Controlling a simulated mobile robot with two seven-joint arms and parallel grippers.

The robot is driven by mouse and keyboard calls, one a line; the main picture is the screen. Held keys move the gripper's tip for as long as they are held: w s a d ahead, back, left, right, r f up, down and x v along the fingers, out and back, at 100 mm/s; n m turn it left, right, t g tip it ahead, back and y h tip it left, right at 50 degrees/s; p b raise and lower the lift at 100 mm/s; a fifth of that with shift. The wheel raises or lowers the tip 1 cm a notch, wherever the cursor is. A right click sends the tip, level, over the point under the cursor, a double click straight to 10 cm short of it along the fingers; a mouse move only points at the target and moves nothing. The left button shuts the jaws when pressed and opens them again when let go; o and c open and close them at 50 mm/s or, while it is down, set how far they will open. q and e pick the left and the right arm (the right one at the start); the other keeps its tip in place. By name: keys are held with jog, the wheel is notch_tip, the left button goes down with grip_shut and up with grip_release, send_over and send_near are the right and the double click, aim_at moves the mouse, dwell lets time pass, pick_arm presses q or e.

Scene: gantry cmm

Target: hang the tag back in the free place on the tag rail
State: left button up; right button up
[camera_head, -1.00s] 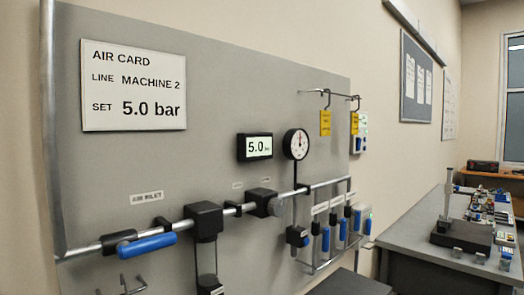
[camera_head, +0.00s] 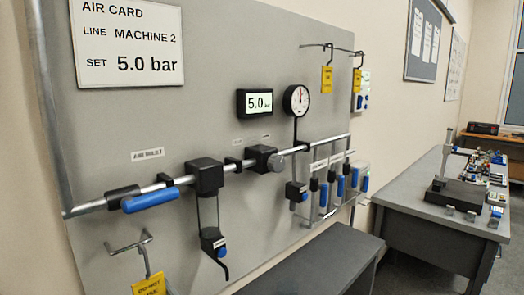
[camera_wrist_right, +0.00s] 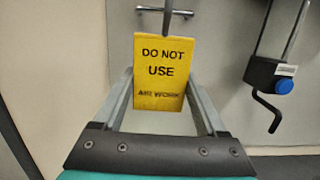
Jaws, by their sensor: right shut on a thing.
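A yellow tag reading DO NOT USE, AIR WORK (camera_wrist_right: 160,72) is between the two fingers of my right gripper (camera_wrist_right: 159,88), which is shut on it. A dark metal hanger rises from its top edge. In the head view the tag (camera_head: 149,284) is at the bottom left, cut by the frame edge, below a small pronged metal rail (camera_head: 126,244). I cannot tell whether its hanger touches that rail. A longer rail (camera_head: 332,48) at the upper right carries two yellow tags (camera_head: 327,79) on hooks. My left gripper is not in view.
A pipe with a blue-handled valve (camera_head: 150,199) crosses the grey panel above the small rail. A black block with a blue button and bent lever (camera_wrist_right: 271,80) is right of the tag. A gauge (camera_head: 296,101) and a grey bench (camera_head: 310,265) are farther right.

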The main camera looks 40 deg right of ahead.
jog(key=shift+s, duration=1.55)
jog(key=shift+d, duration=0.15)
